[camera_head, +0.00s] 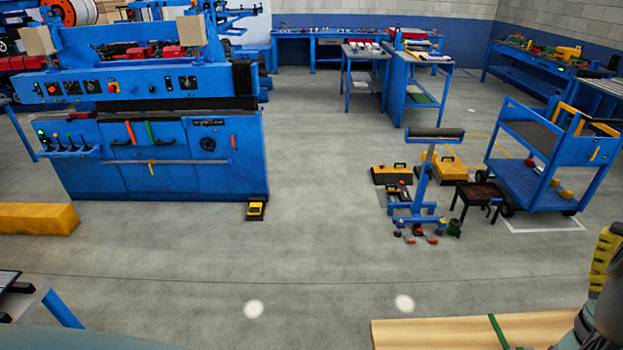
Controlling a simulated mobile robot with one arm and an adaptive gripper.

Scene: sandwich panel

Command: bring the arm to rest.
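My gripper does not show in the head view, so I cannot see its fingers or whether it holds anything. At the lower right edge, a grey-green rounded part and a yellow ribbed part are cut off by the frame. I cannot tell whether they belong to my arm. A pale rounded surface at the bottom left corner is also cut off and unclear.
A large blue machine (165,155) stands at left, with a yellow block (38,218) nearby. A roller stand (422,185), toolboxes and a blue cart (540,150) stand at right. Strapped timber (440,334) lies at bottom right. The middle floor (320,190) is clear.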

